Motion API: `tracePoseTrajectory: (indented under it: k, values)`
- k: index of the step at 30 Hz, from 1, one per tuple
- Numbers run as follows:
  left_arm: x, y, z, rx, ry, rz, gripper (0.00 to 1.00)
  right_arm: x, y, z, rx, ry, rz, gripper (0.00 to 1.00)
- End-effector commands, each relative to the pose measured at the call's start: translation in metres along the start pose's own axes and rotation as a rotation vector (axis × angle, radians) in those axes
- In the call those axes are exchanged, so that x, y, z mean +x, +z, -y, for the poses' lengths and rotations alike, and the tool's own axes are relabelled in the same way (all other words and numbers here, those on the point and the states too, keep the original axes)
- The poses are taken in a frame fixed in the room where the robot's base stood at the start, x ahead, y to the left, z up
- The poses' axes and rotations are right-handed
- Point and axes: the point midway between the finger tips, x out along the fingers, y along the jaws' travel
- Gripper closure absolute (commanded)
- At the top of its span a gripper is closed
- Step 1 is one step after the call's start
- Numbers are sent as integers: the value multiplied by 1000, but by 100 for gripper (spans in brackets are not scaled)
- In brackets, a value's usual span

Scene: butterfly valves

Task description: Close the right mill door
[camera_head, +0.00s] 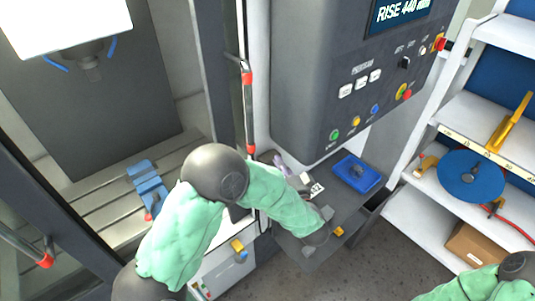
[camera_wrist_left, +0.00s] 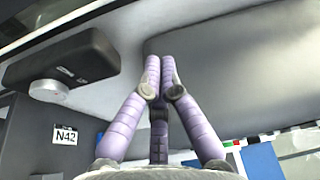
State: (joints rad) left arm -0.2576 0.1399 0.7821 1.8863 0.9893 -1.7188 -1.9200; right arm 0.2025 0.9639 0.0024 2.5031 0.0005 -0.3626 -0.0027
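The right mill door (camera_head: 228,70) is a dark-framed panel with a long upright handle (camera_head: 248,115), black with red ends. The left mill door's handle (camera_head: 25,245) shows at the lower left. The mill stands open between them, its slotted table visible. My left gripper (camera_head: 280,163) is right of the right door handle's lower end, below the control console, apart from the handle as far as I can tell. In the left wrist view its purple fingers (camera_wrist_left: 153,65) meet at the tips, with nothing visible between them. My right gripper is out of view.
A control console (camera_head: 345,70) hangs close above the left gripper. Below it, a shelf holds a blue tray (camera_head: 357,173). A blue vise (camera_head: 148,185) sits on the mill table. White shelves (camera_head: 450,200) with a blue disc (camera_head: 470,176) stand at right.

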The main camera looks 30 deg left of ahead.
Motion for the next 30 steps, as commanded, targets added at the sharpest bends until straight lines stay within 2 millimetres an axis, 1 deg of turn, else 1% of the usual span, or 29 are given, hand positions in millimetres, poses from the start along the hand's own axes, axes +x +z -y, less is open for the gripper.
tracePoseTrajectory:
  k: [5,12,17,19,24,30]
  values:
    - [26,1,1,-2,-1,5,100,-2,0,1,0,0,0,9]
    - [71,2,1,-1,-1,4,100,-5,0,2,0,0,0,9]
    - [99,2,1,-1,-2,4,100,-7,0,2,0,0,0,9]
    - [90,14,0,3,2,0,100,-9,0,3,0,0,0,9]
    - [84,31,1,1,0,1,100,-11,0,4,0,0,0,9]
    - [81,38,0,-1,0,-1,100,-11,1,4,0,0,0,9]
